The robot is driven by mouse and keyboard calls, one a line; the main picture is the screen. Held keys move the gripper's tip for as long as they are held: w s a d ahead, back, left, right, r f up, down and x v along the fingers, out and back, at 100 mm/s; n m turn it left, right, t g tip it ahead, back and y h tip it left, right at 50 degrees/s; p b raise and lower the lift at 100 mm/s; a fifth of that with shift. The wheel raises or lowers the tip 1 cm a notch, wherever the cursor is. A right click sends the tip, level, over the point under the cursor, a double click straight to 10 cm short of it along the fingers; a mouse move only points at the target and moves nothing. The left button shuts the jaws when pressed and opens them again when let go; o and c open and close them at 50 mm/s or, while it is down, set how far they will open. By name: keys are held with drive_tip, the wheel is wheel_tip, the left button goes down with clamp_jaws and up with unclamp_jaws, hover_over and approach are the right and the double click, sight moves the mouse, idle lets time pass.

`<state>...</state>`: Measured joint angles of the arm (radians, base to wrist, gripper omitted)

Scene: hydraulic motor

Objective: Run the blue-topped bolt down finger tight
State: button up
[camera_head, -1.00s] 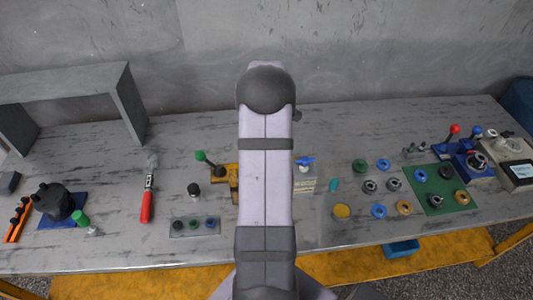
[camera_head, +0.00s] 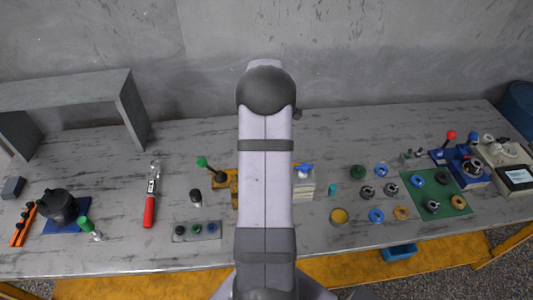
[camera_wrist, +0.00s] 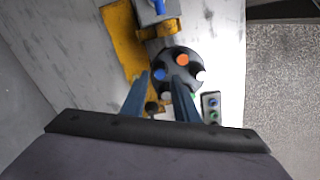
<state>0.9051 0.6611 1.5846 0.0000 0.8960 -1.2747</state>
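In the wrist view a dark round motor housing (camera_wrist: 181,58) carries coloured bolt tops. The blue-topped bolt (camera_wrist: 160,74) is at its left side, near an orange top (camera_wrist: 182,60) and a white top (camera_wrist: 201,76). A green top is partly hidden by the right finger. My gripper (camera_wrist: 162,80) has its two fingers apart, with the blue top showing between their tips. I cannot tell whether the fingers touch it or how far above it they are. In the head view my arm hides the housing and gripper.
The housing is on a yellow fixture (camera_wrist: 123,42) with a blue-handled clamp (camera_wrist: 157,8). A small tray (camera_wrist: 211,108) lies to its right. In the head view a green-knobbed lever (camera_head: 202,161), a red-handled tool (camera_head: 150,207) and a green mat (camera_head: 458,205) are on the bench.

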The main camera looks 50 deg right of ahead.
drive_tip(key=shift+r+p, duration=1.5)
drive_tip(key=shift+r, duration=0.6)
